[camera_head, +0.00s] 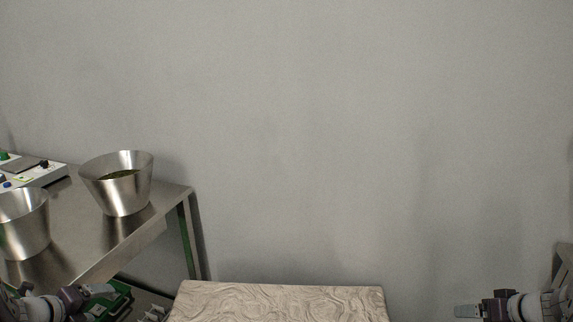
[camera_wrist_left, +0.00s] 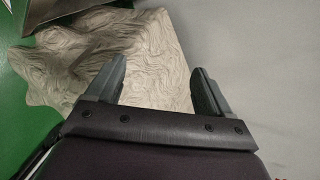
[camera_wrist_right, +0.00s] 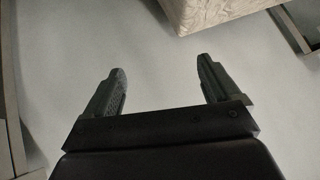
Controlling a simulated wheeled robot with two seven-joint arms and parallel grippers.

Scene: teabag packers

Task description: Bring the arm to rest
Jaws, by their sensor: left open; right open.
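My left gripper (camera_head: 100,291) is low at the left of the head view, in front of the steel table. In the left wrist view its two fingers (camera_wrist_left: 160,72) are apart with nothing between them, above a pale block with a wavy pattern (camera_wrist_left: 155,48). My right gripper (camera_head: 468,311) is low at the right of the head view, with bare wall behind it. In the right wrist view its fingers (camera_wrist_right: 160,68) are apart and empty over plain grey floor. The lower parts of both arms are cut off by the head view's edges.
The steel table (camera_head: 130,232) at the left bears a metal bucket with green contents (camera_head: 117,190), another metal bucket (camera_head: 25,228) and a control panel (camera_head: 35,172). The patterned block (camera_head: 280,302) stands low in the middle, between my grippers. The space above it is clear.

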